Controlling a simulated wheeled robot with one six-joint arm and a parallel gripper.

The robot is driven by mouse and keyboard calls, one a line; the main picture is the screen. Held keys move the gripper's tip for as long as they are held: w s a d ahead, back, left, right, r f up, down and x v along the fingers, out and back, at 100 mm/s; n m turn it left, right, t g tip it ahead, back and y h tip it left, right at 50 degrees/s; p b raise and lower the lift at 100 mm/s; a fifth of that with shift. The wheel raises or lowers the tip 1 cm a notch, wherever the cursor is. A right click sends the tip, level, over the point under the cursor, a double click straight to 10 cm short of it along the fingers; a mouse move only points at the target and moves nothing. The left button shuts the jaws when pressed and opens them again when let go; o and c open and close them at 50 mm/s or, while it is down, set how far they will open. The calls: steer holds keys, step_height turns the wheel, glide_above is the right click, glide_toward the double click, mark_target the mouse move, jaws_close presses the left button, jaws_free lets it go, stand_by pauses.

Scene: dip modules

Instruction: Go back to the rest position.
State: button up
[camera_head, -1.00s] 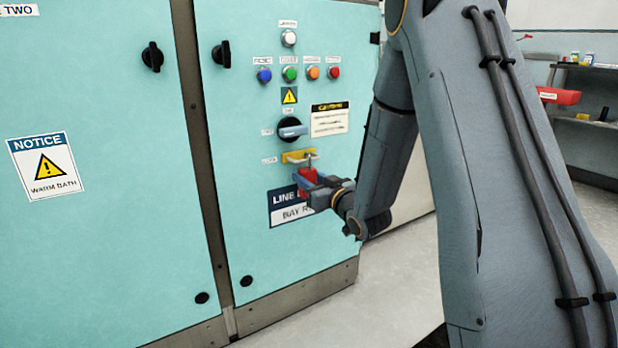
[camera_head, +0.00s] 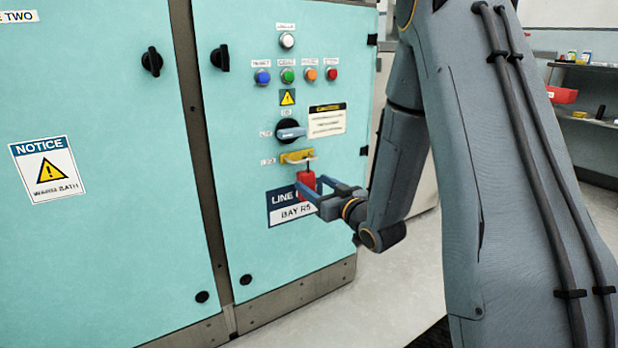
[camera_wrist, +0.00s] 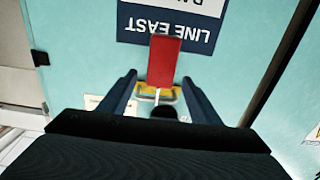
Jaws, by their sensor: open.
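My gripper (camera_head: 331,191) is open in front of the teal cabinet door, its two fingers apart. The fingers do not appear to grip the padlock. The padlock's shackle is mostly hidden.
The teal cabinet (camera_head: 110,240) carries coloured push buttons (camera_head: 288,76) above the switch and a LINE sign (camera_head: 291,206) behind the padlock. A shelf (camera_head: 592,123) with a red bin (camera_head: 562,95) stands at the right. Open floor lies right of the cabinet.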

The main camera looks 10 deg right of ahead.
steer(key=shift+v, duration=1.1)
steer(key=shift+s+a, duration=0.1)
steer(key=shift+s, duration=0.05)
steer(key=s+a+g+h, duration=0.3)
steer(key=s+a+g, duration=0.6)
steer(key=s+a, duration=0.6)
steer(key=s+a+r+n+g, duration=0.1)
steer(key=s+a+g, duration=0.3)
steer(key=s, duration=1)
steer(key=s+a+r+n+g, duration=0.1)
steer(key=s+a+g, duration=0.25)
steer(key=s, duration=0.95)
steer(key=d+r+m+h+p, duration=0.1)
steer(key=d+r+m+p, duration=0.1)
steer(key=d+r+p, duration=0.8)
steer(key=d+r+m+h+p, duration=0.1)
steer(key=d+r+m+p, duration=0.2)
steer(key=d+r+p, duration=0.7)
step_height(320, 180, up, 6)
steer(key=p, duration=1.5)
steer(key=shift+d+m+g+h+p, duration=0.25)
steer(key=shift+m+g+h+p, duration=0.05)
steer(key=shift+g+p, duration=0.05)
